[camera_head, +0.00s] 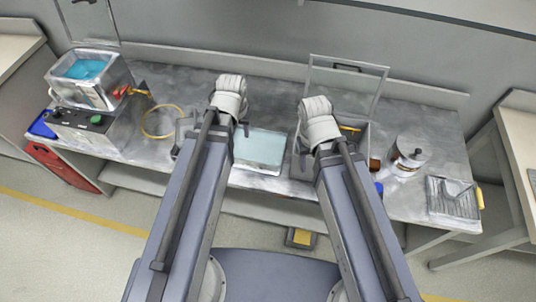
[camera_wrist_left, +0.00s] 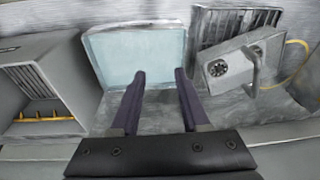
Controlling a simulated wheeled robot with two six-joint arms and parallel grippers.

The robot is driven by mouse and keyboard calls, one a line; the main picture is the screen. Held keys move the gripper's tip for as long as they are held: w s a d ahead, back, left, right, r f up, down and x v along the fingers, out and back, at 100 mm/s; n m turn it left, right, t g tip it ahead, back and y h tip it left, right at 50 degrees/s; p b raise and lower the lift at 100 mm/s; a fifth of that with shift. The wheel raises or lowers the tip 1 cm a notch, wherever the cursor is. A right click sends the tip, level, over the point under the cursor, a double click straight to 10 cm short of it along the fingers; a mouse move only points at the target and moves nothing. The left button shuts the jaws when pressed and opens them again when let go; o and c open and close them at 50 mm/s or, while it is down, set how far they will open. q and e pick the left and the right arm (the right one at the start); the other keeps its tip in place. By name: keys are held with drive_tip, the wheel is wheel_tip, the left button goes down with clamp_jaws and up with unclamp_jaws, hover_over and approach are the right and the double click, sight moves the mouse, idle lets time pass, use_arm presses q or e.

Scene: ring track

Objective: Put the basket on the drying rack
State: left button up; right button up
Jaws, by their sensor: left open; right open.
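A dark, ridged, basket-like tray (camera_head: 453,197) with a yellow piece at its right side lies at the table's right end; I cannot tell for sure whether it is the basket or the drying rack. A dark slatted rack (camera_wrist_left: 232,22) shows at the top right in the left wrist view, mostly hidden by my left arm in the head view. My left gripper (camera_wrist_left: 160,72) is open and empty, pointing toward a pale glassy panel (camera_wrist_left: 138,50), which also shows in the head view (camera_head: 262,150).
A bath of blue liquid (camera_head: 88,68) stands on a control box (camera_head: 85,125) at the left. A yellow loop (camera_head: 160,122), a knobbed box (camera_wrist_left: 238,65), a grey bin with yellow parts (camera_wrist_left: 40,95) and a metal pot (camera_head: 408,153) also stand on the table (camera_head: 215,85).

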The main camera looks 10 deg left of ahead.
use_arm(q)
drive_tip(key=s+d+m+g, duration=0.2)
drive_tip(key=s+d+m, duration=0.1)
drive_tip(key=s+d, duration=0.5)
drive_tip(key=d, duration=0.3)
drive_tip(key=shift+s+d+y, duration=0.15)
drive_tip(key=shift+s+y, duration=0.2)
drive_tip(key=shift+y, duration=0.05)
